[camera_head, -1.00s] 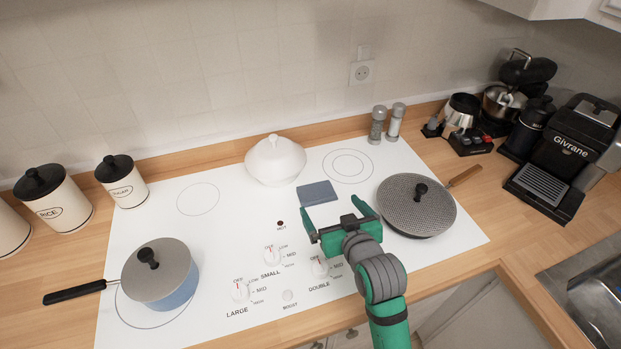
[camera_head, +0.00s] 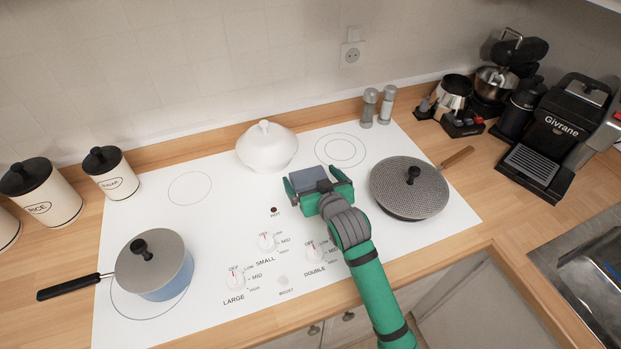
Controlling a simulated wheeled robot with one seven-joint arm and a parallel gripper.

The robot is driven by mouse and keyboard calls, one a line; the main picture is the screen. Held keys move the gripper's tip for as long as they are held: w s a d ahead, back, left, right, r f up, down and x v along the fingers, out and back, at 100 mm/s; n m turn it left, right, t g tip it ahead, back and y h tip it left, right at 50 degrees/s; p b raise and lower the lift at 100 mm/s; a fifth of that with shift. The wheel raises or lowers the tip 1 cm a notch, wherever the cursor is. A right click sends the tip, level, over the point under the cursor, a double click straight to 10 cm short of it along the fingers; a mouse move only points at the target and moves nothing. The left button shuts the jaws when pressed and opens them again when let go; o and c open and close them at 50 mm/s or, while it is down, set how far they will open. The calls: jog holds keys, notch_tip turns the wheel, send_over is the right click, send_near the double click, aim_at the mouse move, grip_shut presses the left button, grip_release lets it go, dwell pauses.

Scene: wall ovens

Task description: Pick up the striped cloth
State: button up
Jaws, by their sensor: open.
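The cloth (camera_head: 309,179) is a small folded blue-grey piece on the white cooktop, right of the white lidded pot. Its stripes are too fine to make out clearly. My gripper (camera_head: 316,181) is open, with one green finger at the left side of the cloth and the other at its right side. The cloth lies between the fingers. I cannot tell whether the fingers touch it. The palm hides the cloth's near edge.
A white lidded pot (camera_head: 267,147) stands left of the cloth. A lidded pan (camera_head: 409,188) sits close on the right. Two shakers (camera_head: 378,106) stand behind. A blue saucepan (camera_head: 155,266) is at the front left of the cooktop (camera_head: 215,215).

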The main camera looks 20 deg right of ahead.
jog(key=shift+w+d+f, duration=0.1)
jog(key=shift+w+f, duration=0.15)
jog(key=shift+w, duration=0.3)
jog(key=shift+c, duration=0.6)
jog(key=c, duration=0.8)
jog(key=shift+r, duration=0.15)
